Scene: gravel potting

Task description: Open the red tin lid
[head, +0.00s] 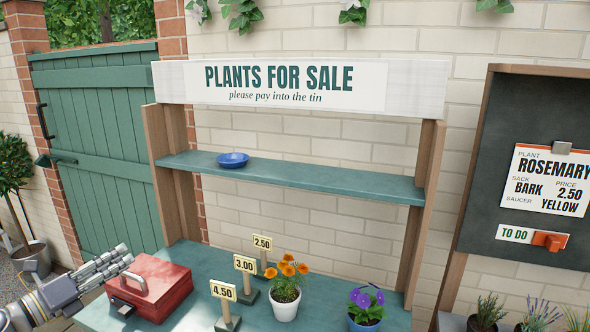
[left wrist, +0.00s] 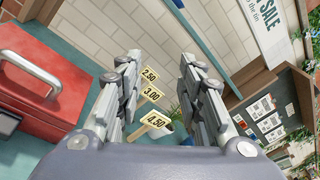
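The red tin (head: 160,284) stands on the left end of the green counter, its lid (head: 155,272) looking closed. My right gripper is not in view.
Price signs 4.50 (head: 223,291), 3.00 (head: 245,264) and 2.50 (head: 263,242) stand right of the tin. An orange-flowered pot (head: 285,305) and a purple-flowered pot (head: 365,318) stand farther right. A blue saucer (head: 233,160) lies on the shelf (head: 320,179) above.

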